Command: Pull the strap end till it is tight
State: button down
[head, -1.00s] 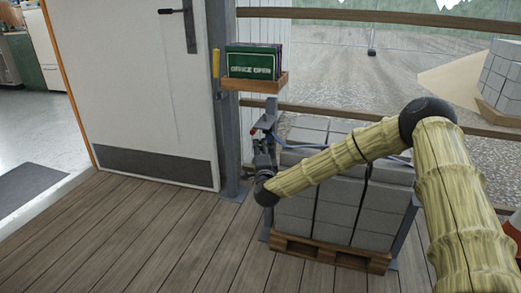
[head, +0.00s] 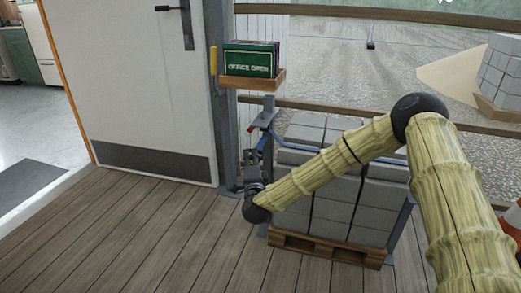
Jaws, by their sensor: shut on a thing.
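A blue strap (head: 294,147) runs across the stack of grey blocks (head: 335,190) on a wooden pallet (head: 325,250). At its left end is a small buckle with a red part (head: 266,119) by an upright post. A short blue length, the strap end (head: 262,143), slants down and left from the buckle. My gripper (head: 253,160) is shut on this strap end, left of the blocks and below the buckle. The fingertips are small and dark here, so the grip itself shows poorly. My forearm hides part of the strap and blocks.
A wooden tray (head: 250,83) with a green "OFFICE OPEN" sign (head: 249,65) sits above the buckle. A white door (head: 130,90) stands at left. The plank floor (head: 150,235) in front is clear. A striped cone (head: 513,218) stands at the right edge.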

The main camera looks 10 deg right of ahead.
jog(key=shift+s+a+f, duration=0.1)
jog(key=shift+s+a, duration=0.05)
jog(key=shift+s, duration=0.1)
jog(key=c, duration=1.4)
grip_release()
jog(key=shift+o, duration=0.2)
jog(key=shift+s, duration=0.1)
jog(key=v, duration=1.1)
jog(key=shift+s, duration=0.4)
jog(key=shift+f, duration=0.1)
